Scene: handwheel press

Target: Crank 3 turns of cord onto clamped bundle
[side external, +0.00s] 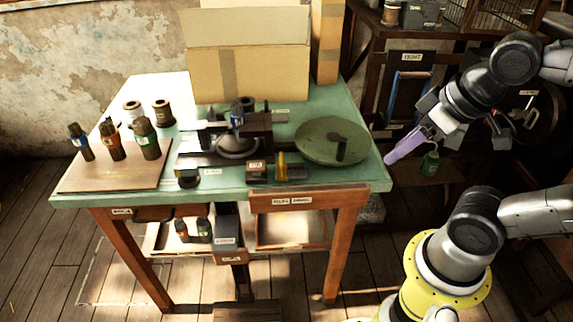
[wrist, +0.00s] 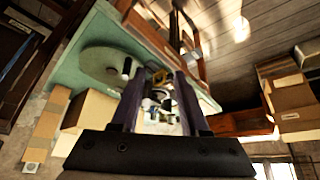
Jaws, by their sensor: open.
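The round green handwheel (side external: 318,146) lies flat at the right of the green table, with a dark upright crank knob (side external: 341,149). It also shows at upper left in the wrist view (wrist: 98,66). Left of it stands a dark press or clamp fixture (side external: 238,140) with a small blue-marked piece (side external: 237,119) in it. I cannot make out the bundle or cord clearly. My gripper (side external: 391,157), with purple fingers, is off the table's right edge, apart from the wheel. In the wrist view its fingers (wrist: 157,82) are spread with nothing held between them.
Several dark bottles (side external: 113,140) stand on a brown board at the table's left, with two spools (side external: 162,113) behind. A large cardboard box (side external: 248,60) stands at the back. A cabinet (side external: 410,90) is behind my arm. Small blocks (side external: 256,171) line the front edge.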

